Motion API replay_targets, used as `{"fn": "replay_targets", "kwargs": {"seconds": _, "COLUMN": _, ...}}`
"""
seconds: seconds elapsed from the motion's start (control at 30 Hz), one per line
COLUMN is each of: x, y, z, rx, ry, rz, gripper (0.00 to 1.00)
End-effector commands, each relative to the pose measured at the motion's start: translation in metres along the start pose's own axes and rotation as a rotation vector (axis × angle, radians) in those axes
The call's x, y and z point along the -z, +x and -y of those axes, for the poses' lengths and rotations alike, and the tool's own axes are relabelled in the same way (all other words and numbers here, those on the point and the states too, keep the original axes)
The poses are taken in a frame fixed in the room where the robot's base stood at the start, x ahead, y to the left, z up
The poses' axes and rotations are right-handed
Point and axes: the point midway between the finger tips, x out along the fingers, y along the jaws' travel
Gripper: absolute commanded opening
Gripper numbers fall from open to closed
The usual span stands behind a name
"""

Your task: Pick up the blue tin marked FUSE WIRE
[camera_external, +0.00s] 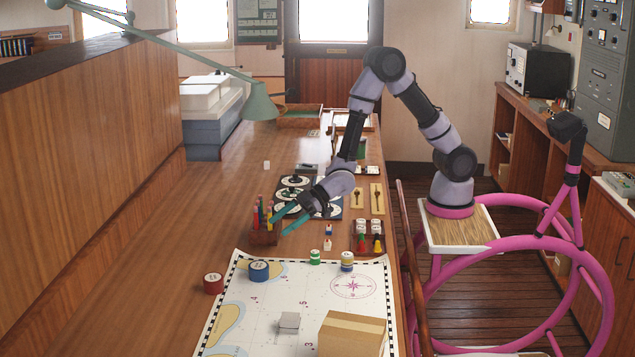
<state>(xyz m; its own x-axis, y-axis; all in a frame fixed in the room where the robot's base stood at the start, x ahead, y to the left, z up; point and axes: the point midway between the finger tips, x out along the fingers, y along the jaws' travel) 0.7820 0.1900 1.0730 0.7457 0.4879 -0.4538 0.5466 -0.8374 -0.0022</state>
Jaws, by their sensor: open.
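A blue tin (258,271) with a pale lid stands on the upper left part of the chart; its lettering is too small to read. Another tin with blue and yellow bands (347,262) stands at the chart's upper right edge. My gripper (279,227) has two teal fingers spread apart and empty. It is above the table, beyond the chart, near a wooden rack of coloured pegs. It is apart from the blue tin, which is nearer the camera and slightly left.
A red tin (213,283) stands left of the blue tin, and a green-and-white tin (315,257) stands to its right. A grey block (289,321) and a cardboard box (352,335) sit on the chart (245,328). A green lamp (260,103) hangs over the table.

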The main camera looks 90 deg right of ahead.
Motion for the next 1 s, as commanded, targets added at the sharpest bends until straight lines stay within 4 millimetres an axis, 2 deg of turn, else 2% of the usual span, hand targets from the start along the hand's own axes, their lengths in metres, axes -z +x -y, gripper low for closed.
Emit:
{"fn": "replay_targets", "kwargs": {"seconds": 0.03, "x": -0.015, "y": 0.013, "z": 0.013, "rx": 0.029, "ry": -0.012, "rz": -0.011, "gripper": 1.00}}
{"fn": "replay_targets", "kwargs": {"seconds": 0.1, "x": -0.027, "y": 0.024, "z": 0.028, "rx": 0.061, "ry": -0.029, "rz": -0.036, "gripper": 1.00}}
{"fn": "replay_targets", "kwargs": {"seconds": 0.27, "x": -0.042, "y": 0.036, "z": 0.045, "rx": 0.100, "ry": -0.048, "rz": -0.072, "gripper": 1.00}}
{"fn": "replay_targets", "kwargs": {"seconds": 0.37, "x": -0.043, "y": 0.045, "z": 0.049, "rx": 0.107, "ry": -0.051, "rz": -0.078, "gripper": 1.00}}
{"fn": "replay_targets", "kwargs": {"seconds": 0.6, "x": -0.040, "y": 0.082, "z": 0.053, "rx": 0.106, "ry": -0.052, "rz": -0.079, "gripper": 1.00}}
{"fn": "replay_targets", "kwargs": {"seconds": 0.87, "x": -0.036, "y": 0.104, "z": 0.055, "rx": 0.105, "ry": -0.051, "rz": -0.079, "gripper": 1.00}}
{"fn": "replay_targets", "kwargs": {"seconds": 1.0, "x": -0.033, "y": 0.126, "z": 0.056, "rx": 0.106, "ry": -0.052, "rz": -0.079, "gripper": 1.00}}
